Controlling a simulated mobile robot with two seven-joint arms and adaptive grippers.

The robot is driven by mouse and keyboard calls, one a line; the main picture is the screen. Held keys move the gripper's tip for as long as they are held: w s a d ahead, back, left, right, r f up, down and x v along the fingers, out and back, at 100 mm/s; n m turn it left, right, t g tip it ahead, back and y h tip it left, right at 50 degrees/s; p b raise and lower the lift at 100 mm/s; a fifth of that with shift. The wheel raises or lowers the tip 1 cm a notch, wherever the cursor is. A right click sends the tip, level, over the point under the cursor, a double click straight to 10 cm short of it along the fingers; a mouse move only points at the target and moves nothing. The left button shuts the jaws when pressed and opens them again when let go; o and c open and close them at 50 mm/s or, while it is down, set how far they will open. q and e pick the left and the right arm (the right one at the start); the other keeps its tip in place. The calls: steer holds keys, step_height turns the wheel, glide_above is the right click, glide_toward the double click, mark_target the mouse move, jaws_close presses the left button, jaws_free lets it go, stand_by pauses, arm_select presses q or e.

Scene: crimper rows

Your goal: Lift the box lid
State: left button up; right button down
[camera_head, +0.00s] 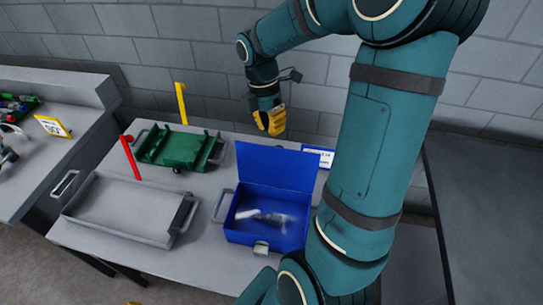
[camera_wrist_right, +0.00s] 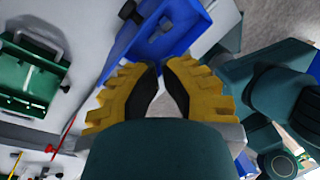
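A blue box (camera_head: 265,236) stands on the table with its lid (camera_head: 276,166) raised and leaning back from the rear edge. A grey, blurry thing (camera_head: 262,216) lies inside. My right gripper (camera_head: 270,122) is above and behind the raised lid, apart from it in the head view. In the right wrist view, its yellow fingers (camera_wrist_right: 160,68) nearly meet at the tips, with nothing seen between them. The blue box (camera_wrist_right: 190,38) shows beyond them. A small yellow bit at the bottom edge of the head view may be my left gripper (camera_head: 133,303).
A grey open tray (camera_head: 122,209) and a green toolbox (camera_head: 178,150) stand left of the blue box. A red post (camera_head: 131,158) and a yellow post (camera_head: 181,103) rise nearby. A white-blue sign (camera_head: 318,157) is behind the box. A brick wall closes the back.

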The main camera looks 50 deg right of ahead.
steer(key=s+a+n+t+h, duration=0.2)
steer(key=s+a+n+t, duration=0.1)
steer(key=a+n, duration=0.25)
steer(key=n+b, duration=0.2)
steer(key=b, duration=0.2)
glide_toward(273, 161)
steer(key=s+a+f, duration=0.3)
steer(key=a+f, duration=0.1)
steer(key=f, duration=0.1)
steer(key=w+d, duration=0.2)
steer(key=d, duration=0.1)
steer(key=shift+w+d+f, duration=0.1)
steer(key=shift+w+d, duration=0.05)
steer(key=shift+w+d+p, duration=0.35)
steer(key=shift+d+p, duration=0.35)
steer(key=shift+p, duration=0.2)
steer(key=shift+a, duration=0.15)
